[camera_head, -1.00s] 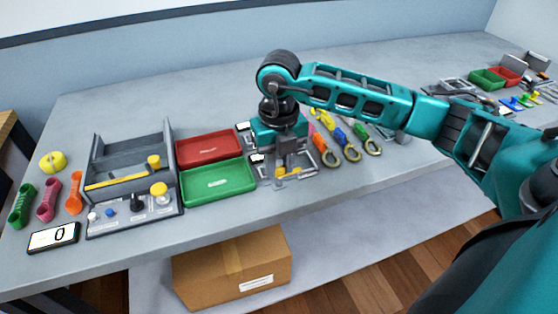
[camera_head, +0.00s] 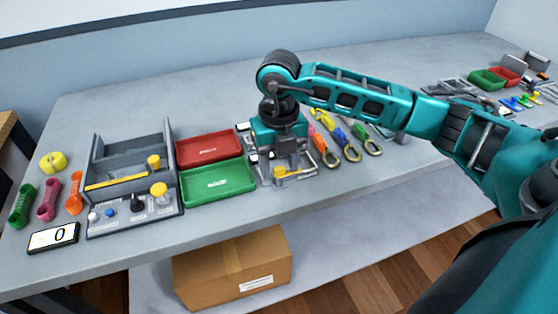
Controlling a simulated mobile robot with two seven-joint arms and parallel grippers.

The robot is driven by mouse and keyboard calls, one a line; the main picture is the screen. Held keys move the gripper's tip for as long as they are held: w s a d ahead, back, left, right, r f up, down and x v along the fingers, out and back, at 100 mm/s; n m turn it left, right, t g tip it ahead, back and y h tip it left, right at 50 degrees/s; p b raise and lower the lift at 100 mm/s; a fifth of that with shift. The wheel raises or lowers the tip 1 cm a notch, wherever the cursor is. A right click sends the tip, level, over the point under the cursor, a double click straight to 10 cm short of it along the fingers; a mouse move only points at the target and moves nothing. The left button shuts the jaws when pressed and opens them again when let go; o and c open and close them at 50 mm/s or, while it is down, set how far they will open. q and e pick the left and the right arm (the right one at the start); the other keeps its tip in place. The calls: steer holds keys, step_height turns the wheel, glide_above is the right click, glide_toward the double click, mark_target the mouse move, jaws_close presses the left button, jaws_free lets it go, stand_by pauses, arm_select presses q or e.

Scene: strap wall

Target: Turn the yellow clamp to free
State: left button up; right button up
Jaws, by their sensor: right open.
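A small yellow part (camera_head: 287,172), which looks like the yellow clamp, sits on a grey metal fixture (camera_head: 300,182) to the right of the green tray. My right gripper (camera_head: 284,163) points down over this fixture, with its fingers open close to the yellow part. The gripper partly hides the part and the fixture, and I cannot tell whether the fingers touch the yellow part. My left gripper is not in view.
A red tray (camera_head: 208,148) and a green tray (camera_head: 217,181) stand left of my gripper. Further left is a grey rig (camera_head: 128,155) with a yellow bar and knobs. Colored straps with hooks (camera_head: 347,148) lie close on the right.

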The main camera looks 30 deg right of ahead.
mark_target(279, 167)
steer(key=shift+r, duration=0.1)
step_height(279, 167, up, 13)
steer(key=shift+p, duration=0.35)
steer(key=shift+f, duration=0.2)
